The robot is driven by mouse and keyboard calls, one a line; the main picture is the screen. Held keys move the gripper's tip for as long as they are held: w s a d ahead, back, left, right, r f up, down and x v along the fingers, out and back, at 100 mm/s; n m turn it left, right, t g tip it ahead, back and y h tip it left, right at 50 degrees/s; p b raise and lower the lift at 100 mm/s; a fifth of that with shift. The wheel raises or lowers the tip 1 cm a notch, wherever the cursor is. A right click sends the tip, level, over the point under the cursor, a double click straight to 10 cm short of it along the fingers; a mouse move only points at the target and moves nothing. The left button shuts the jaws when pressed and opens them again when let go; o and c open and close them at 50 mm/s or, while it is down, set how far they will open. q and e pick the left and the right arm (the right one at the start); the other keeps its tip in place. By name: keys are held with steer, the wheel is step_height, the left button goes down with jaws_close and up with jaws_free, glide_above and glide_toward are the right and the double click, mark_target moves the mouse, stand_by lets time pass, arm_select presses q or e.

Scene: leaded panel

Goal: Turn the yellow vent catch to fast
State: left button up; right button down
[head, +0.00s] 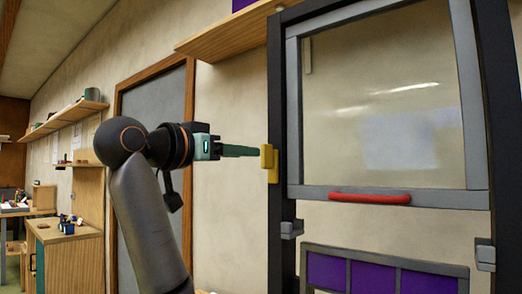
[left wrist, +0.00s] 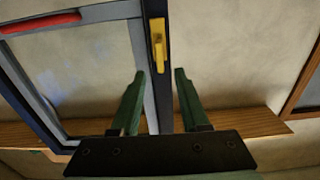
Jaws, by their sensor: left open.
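The yellow vent catch (head: 269,163) is on the dark left upright of the frame, beside the grey-edged glass pane. My left gripper (head: 259,152) comes in from the left, its green fingers pointing at the catch. In the left wrist view the catch (left wrist: 158,45) shows just beyond the fingertips, roughly in line with the gap between them. My left gripper (left wrist: 160,74) is open, with nothing between its fingers. In the head view the tips seem to meet the catch's edge; I cannot tell whether they touch. My right gripper is out of view.
A red handle (head: 370,198) is on the pane's bottom rail. Grey blocks (head: 291,229) sit on the uprights below. Purple panels (head: 375,277) fill the lower frame. A wooden shelf (head: 225,38) juts out above my left arm. A wooden cabinet (head: 70,255) stands far left.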

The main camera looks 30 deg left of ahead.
mark_target(262, 154)
arm_select(q)
steer(key=w, duration=0.2)
steer(key=w+p, duration=0.1)
steer(key=w, duration=0.4)
steer(key=shift+d, duration=0.25)
steer(key=shift+s, duration=0.1)
jaws_close()
